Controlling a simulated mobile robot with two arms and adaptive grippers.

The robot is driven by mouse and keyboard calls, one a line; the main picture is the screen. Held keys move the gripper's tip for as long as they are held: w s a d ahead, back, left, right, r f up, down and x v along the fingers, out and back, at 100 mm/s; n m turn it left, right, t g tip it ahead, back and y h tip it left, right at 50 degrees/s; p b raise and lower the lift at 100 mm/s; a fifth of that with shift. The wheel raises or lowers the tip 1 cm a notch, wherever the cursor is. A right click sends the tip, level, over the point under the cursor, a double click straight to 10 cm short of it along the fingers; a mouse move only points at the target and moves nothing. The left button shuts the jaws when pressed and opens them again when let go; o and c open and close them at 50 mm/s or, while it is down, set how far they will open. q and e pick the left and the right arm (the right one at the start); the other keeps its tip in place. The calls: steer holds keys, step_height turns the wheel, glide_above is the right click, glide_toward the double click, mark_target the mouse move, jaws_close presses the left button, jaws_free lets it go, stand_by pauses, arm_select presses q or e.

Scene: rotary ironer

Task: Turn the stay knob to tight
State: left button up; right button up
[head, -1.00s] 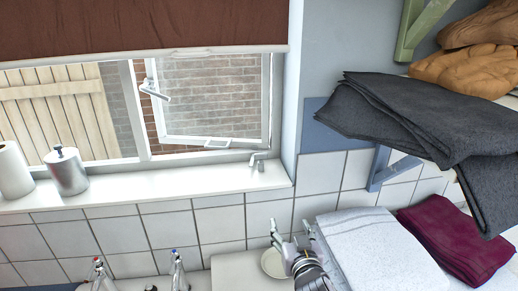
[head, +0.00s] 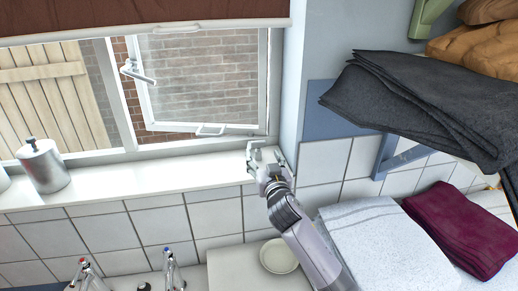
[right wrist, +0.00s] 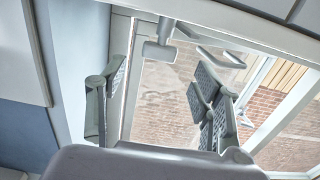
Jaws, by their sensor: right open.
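The stay knob, a small pale T-shaped piece, shows in the right wrist view (right wrist: 160,49) at the window's edge, beyond and between my fingertips. In the head view it is at the right end of the sill, mostly hidden by my right gripper (head: 266,158). That gripper is open, and it also shows in the right wrist view (right wrist: 160,98) with a finger on each side and nothing between the pads. I cannot tell any contact with the knob. My left gripper is in neither view.
The window (head: 205,80) stands ajar, with a handle (head: 137,73) and a small bracket (head: 211,130). A metal canister (head: 43,165) stands on the white sill (head: 130,190). Dark folded cloth (head: 410,105) overhangs at right. Taps (head: 172,270) and a pale round dish (head: 279,256) are below.

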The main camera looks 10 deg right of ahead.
mark_target(259, 145)
steer(key=w+b, duration=0.1)
steer(key=w, duration=0.2)
steer(key=shift+f, duration=0.1)
steer(key=w+b, duration=0.1)
steer(key=w, duration=0.2)
steer(key=shift+w, duration=0.25)
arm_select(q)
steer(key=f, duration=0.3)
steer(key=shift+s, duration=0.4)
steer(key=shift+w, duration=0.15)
